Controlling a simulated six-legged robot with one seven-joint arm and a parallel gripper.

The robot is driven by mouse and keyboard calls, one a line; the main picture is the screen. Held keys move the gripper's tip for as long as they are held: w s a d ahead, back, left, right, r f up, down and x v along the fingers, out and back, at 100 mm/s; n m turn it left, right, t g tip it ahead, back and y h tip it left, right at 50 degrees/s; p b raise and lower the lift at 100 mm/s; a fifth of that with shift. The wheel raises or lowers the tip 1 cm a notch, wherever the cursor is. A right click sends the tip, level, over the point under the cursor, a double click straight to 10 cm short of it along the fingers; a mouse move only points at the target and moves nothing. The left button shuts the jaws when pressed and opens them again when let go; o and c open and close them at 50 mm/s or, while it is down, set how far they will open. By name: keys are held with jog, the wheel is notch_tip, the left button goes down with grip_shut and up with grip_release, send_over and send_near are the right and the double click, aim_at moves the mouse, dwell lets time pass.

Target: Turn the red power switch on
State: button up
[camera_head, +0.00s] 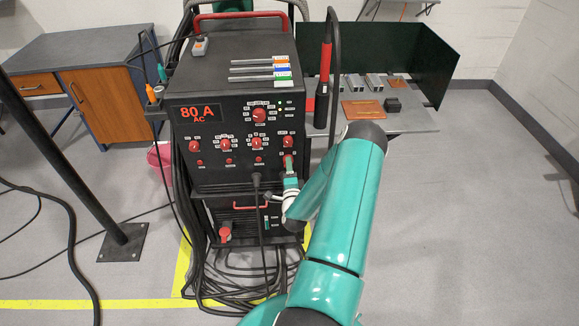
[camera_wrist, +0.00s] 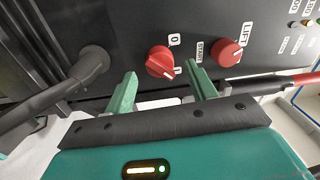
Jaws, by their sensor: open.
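The red power switch is a round red knob (camera_wrist: 159,62) on the black front panel in the wrist view, with a "0" mark at its upper right and another small mark at its lower right. A pale line crosses the knob; its exact setting is hard to read. My gripper (camera_wrist: 161,80) is open, its two green fingers on either side of and just below this knob. No firm contact shows. In the head view my gripper (camera_head: 288,165) is at the lower right of the panel, and it hides the switch there.
A second red knob (camera_wrist: 227,53) marked "LIFT" sits close to the right finger. A black cable plug (camera_wrist: 92,65) sticks out left of the gripper. In the head view, the machine (camera_head: 235,85) has several other red knobs. Cables (camera_head: 240,285) lie on the floor below.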

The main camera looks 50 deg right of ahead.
jog(key=v, duration=1.1)
jog(key=shift+s+a, duration=0.25)
